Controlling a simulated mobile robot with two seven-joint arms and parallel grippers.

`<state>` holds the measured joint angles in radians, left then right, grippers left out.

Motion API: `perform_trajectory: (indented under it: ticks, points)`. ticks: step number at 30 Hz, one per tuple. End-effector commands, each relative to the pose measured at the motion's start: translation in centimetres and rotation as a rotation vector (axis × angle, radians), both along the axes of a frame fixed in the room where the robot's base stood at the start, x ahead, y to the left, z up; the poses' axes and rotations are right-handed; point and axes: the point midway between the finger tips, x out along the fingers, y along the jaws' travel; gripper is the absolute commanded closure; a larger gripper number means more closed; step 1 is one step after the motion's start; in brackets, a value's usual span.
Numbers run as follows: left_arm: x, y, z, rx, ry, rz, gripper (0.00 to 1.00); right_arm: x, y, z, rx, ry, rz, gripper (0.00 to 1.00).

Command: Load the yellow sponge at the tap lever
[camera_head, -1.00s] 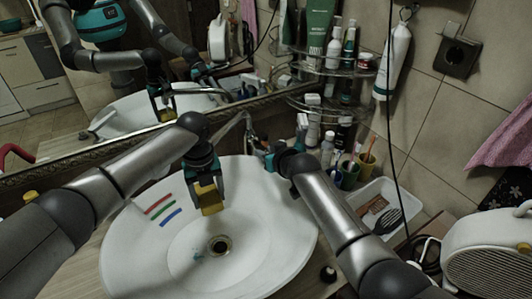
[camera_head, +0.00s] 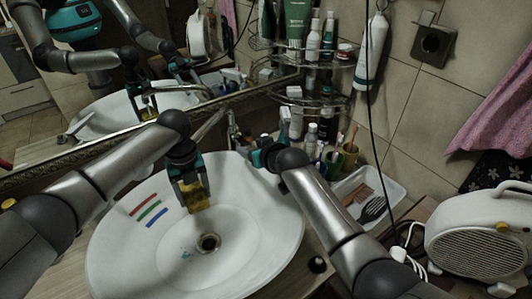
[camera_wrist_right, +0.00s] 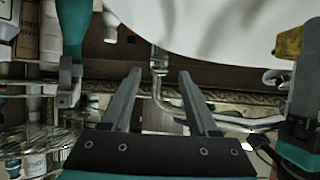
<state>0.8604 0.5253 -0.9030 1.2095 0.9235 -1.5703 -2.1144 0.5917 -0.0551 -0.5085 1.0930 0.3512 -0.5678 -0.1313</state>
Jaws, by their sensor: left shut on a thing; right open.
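The yellow sponge (camera_head: 199,203) is held over the basin, above and behind the drain. My left gripper (camera_head: 190,190) is shut on it. The sponge also shows at the right edge of the right wrist view (camera_wrist_right: 289,42), beside part of my left gripper. The metal tap (camera_head: 232,130) stands at the back of the basin, its lever hard to make out in the head view. My right gripper (camera_head: 258,152) is close to its right, partly hidden by my arm. In the right wrist view my right gripper (camera_wrist_right: 160,85) is open, with metal tap parts visible between and beyond its fingers.
The white basin (camera_head: 120,250) has red, green and blue stripes on its left side and a dark drain (camera_head: 208,243). A bottle rack (camera_head: 318,62), a white tray (camera_head: 392,190) and a fan heater (camera_head: 480,240) stand to the right. A mirror lies behind the basin.

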Motion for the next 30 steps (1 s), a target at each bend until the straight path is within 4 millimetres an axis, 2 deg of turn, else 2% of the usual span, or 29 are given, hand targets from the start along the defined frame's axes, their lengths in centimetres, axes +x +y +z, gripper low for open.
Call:
perform_trajectory:
  ticks: [30]
  points:
    - [0.0, 0.0, 0.0, 0.0, 0.0, 0.0, 0.76, -7.4, -4.5, 4.6, -0.001, 0.001, -0.002, 0.4]
